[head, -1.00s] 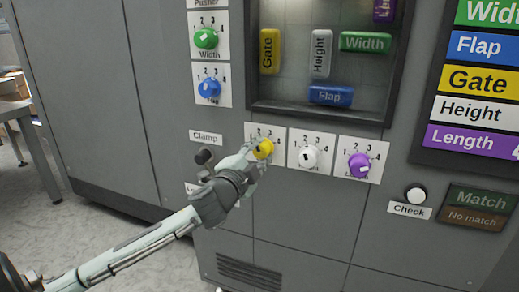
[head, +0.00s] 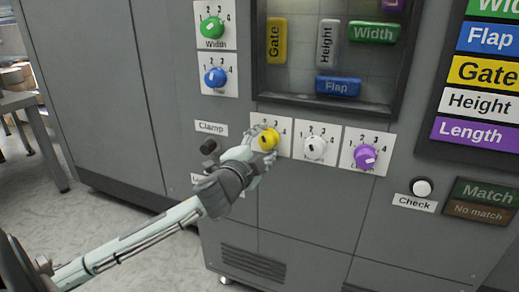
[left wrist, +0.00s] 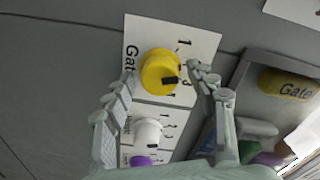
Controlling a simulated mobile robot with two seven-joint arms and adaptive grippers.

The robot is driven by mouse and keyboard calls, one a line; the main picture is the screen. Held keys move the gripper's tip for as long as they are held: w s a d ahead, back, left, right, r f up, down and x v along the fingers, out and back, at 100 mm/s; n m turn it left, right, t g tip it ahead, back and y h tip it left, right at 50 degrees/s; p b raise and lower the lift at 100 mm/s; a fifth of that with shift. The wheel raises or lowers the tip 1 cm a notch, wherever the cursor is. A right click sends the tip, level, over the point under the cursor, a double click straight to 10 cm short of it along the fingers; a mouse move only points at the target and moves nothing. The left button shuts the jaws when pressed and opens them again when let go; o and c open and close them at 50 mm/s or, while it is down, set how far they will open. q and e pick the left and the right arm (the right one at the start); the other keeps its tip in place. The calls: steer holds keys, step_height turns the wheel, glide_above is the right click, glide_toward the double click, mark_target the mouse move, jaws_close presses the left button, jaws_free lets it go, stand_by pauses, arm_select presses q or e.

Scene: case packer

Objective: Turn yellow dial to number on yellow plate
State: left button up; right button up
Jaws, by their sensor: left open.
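The yellow dial (head: 267,139) sits on a white plate (head: 285,126) on the grey machine front, with numbers around it. In the left wrist view the yellow dial (left wrist: 160,72) has a dark pointer mark on its rim, toward the numbers, and its plate reads Gate. My left gripper (head: 262,143) is at the dial; its open fingers (left wrist: 165,90) show on either side of it in the wrist view, apart from it as far as I can tell. The yellow Gate plate (head: 483,73) is at the right; its number is out of the frame. My right gripper is not in view.
A white dial (head: 314,147) and a purple dial (head: 365,157) are to the right of the yellow one. Green (head: 212,27) and blue (head: 215,77) dials are above left. A black Clamp knob (head: 208,146) is close to my left gripper. A Check button (head: 422,187) is lower right.

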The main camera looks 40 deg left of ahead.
arm_select(q)
steer(key=v, duration=1.1)
steer(key=shift+s, duration=0.4)
